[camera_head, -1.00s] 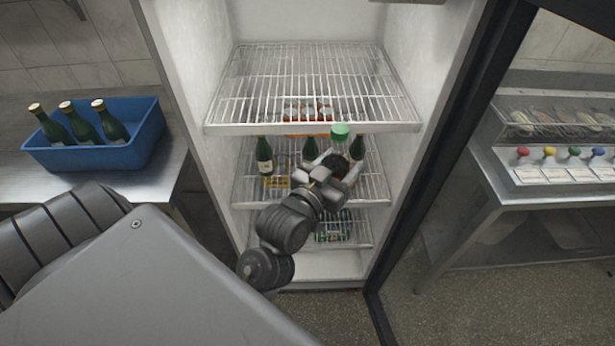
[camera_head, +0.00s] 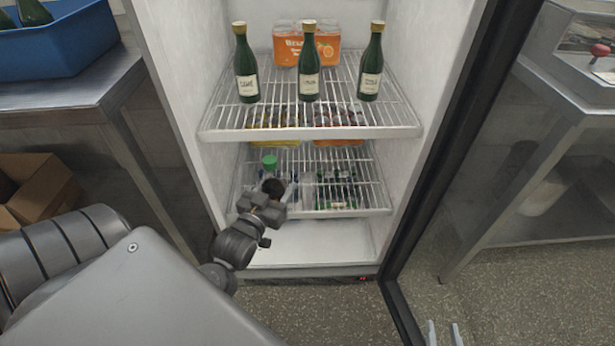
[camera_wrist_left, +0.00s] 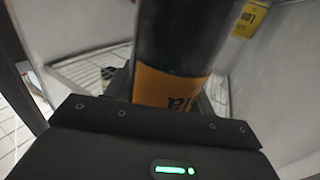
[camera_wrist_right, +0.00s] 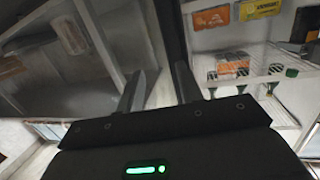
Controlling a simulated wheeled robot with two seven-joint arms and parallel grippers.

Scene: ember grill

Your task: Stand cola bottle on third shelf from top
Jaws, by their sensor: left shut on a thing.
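My left gripper (camera_head: 273,190) is inside the open fridge, at the left front part of the third shelf (camera_head: 340,212). It is shut on the cola bottle, whose dark body and orange label (camera_wrist_left: 165,88) fill the left wrist view. In the head view a green cap (camera_head: 269,162) shows just above the gripper and appears to be the bottle's top. The bottle looks roughly upright; the gripper hides its lower part, and I cannot tell whether it touches the shelf. My right gripper (camera_head: 445,335) is open and empty, low outside the fridge at right.
Several green-glass bottles (camera_head: 335,188) occupy the third shelf's right side. The shelf above (camera_head: 220,128) holds three green bottles and an orange multipack (camera_head: 306,48). The fridge walls and open door (camera_head: 440,150) flank the space. A blue bin (camera_head: 60,45) stands on the left counter.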

